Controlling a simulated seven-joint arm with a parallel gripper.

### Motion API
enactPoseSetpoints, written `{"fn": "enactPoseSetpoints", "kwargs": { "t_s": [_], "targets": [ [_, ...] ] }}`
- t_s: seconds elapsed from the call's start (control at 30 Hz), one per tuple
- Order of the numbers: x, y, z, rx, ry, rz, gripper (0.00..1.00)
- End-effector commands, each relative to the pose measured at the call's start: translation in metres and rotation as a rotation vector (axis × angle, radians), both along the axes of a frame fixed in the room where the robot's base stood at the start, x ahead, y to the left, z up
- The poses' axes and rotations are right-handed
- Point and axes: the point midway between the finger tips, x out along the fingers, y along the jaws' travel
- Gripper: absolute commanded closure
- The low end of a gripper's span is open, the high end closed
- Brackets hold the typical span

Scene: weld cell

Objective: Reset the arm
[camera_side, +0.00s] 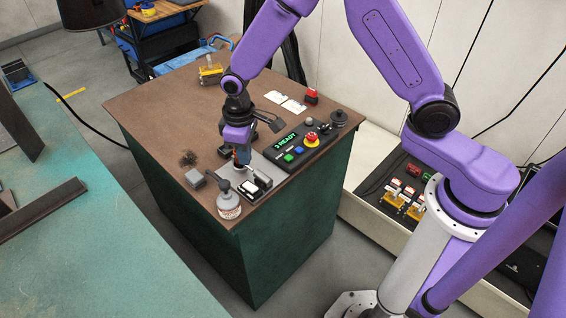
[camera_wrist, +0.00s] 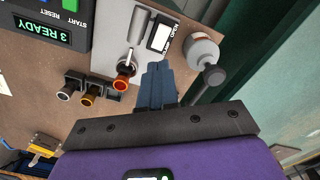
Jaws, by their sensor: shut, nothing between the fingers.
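My gripper (camera_side: 243,160) points down over the grey switch plate (camera_side: 261,163) on the brown bench top. In the wrist view its blue-grey fingers (camera_wrist: 157,70) are together and empty. A white labelled switch (camera_wrist: 160,36) sits beyond the fingertips. The control box (camera_side: 297,148) has a green display reading "3 READY" (camera_side: 288,141), a blue button (camera_side: 289,158), a green button (camera_side: 298,150) and a red stop button (camera_side: 311,138). START and RESET labels show in the wrist view.
White cards (camera_side: 293,106) and a red item (camera_side: 312,95) lie behind. The bench's left half is mostly clear.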

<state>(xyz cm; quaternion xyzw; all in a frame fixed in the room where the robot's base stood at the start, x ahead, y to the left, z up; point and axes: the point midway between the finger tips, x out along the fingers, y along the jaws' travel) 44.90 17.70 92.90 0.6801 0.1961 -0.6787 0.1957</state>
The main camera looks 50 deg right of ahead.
Motion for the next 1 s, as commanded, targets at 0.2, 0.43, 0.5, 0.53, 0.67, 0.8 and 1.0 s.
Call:
{"fn": "enactPoseSetpoints", "kwargs": {
  "t_s": [0.2,0.43,0.5,0.53,0.67,0.8,1.0],
  "targets": [
    [-0.052,-0.006,0.050,0.007,-0.010,0.111,1.00],
    [-0.119,-0.026,0.092,0.012,-0.014,0.233,1.00],
    [-0.140,-0.035,0.102,0.014,-0.015,0.271,1.00],
    [-0.149,-0.039,0.107,0.014,-0.016,0.286,1.00],
    [-0.189,-0.059,0.122,0.017,-0.017,0.355,1.00],
    [-0.230,-0.084,0.134,0.020,-0.019,0.427,1.00],
    [-0.271,-0.113,0.141,0.022,-0.019,0.506,1.00]
  ]
}}
